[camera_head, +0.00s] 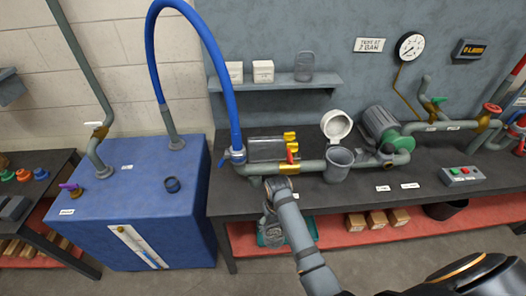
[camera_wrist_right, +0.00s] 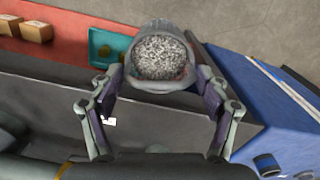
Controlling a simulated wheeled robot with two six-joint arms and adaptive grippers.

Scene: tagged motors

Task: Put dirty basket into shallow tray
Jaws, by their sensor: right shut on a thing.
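The dirty basket (camera_wrist_right: 160,55) is a round grey cup filled with speckled grit, seen mouth-on in the right wrist view. My right gripper (camera_wrist_right: 159,84) is shut on it, one finger on each side. In the head view my right gripper (camera_head: 270,212) hangs at the bench's front edge, and my own arm largely hides the basket there. The shallow tray (camera_head: 262,240) is teal and sits on the red lower shelf, partly hidden behind the gripper. It also shows in the wrist view (camera_wrist_right: 121,42), beside and beyond the basket. My left gripper is not in view.
The dark bench top (camera_head: 350,193) juts over the red lower shelf (camera_head: 332,231). A blue tank (camera_head: 140,225) stands close on the left. Small boxes (camera_head: 377,220) lie right of the tray. The strainer pot (camera_head: 338,166) stands on the pipe with its lid (camera_head: 336,127) raised.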

